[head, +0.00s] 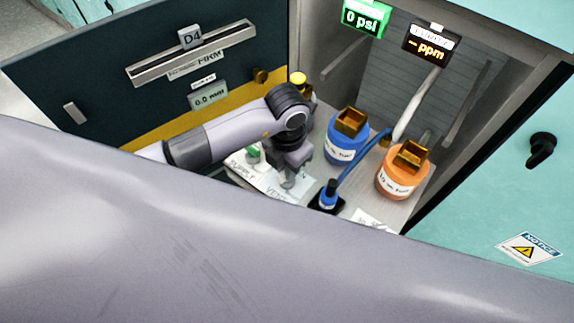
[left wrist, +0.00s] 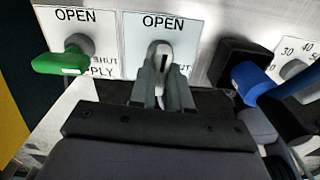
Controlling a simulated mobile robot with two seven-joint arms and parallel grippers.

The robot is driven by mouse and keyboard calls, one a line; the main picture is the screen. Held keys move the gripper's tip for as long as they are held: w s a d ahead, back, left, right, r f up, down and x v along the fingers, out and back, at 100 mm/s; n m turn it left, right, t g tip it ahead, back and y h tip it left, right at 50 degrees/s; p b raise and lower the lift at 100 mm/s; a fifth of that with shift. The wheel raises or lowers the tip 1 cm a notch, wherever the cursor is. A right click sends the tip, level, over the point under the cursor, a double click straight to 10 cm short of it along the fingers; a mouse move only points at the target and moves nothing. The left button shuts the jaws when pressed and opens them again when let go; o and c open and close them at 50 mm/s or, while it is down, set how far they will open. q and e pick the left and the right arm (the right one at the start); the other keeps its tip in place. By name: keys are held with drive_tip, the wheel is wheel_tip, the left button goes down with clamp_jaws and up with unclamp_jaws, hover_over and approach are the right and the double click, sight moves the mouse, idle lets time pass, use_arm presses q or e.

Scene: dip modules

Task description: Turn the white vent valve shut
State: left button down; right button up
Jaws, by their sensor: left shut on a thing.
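The white vent valve handle (left wrist: 161,55) sits on a white label plate (left wrist: 134,45) reading OPEN at the top, with a partly covered SHUT at its lower right. My left gripper (left wrist: 160,88) is shut on this handle, one finger on each side. The handle points down the picture from its pivot, toward the gripper. In the head view my left gripper (head: 289,168) reaches down into the cabinet over the VENT plate (head: 292,189) and mostly hides the handle. My right gripper is not in view.
A green supply valve handle (left wrist: 60,63) is left of the white one, and a blue handle (left wrist: 248,80) is to its right. Blue (head: 346,142) and orange (head: 398,178) containers stand further right. The open dark door (head: 120,85) is at left.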

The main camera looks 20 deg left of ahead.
use_arm(q)
drive_tip(key=m+b, duration=0.2)
drive_tip(key=m, duration=0.2)
drive_tip(key=shift+w+a+f, duration=0.1)
drive_tip(key=shift+f, duration=0.05)
drive_tip(key=m+b, duration=0.4)
drive_tip(key=shift+m, duration=0.4)
drive_tip(key=shift+f+m+b, duration=0.1)
drive_tip(key=shift+m+b, duration=0.8)
drive_tip(key=shift+b, duration=0.1)
drive_tip(key=m+b, duration=0.2)
drive_tip(key=shift+m+b, duration=0.3)
drive_tip(key=shift+b, duration=0.05)
drive_tip(key=shift+m+b, duration=0.75)
drive_tip(key=shift+m, duration=0.05)
drive_tip(key=shift+r+m+b, duration=0.25)
drive_tip(key=shift+m+b, duration=0.85)
drive_tip(key=shift+m, duration=0.1)
drive_tip(key=c, duration=1.1)
unclamp_jaws()
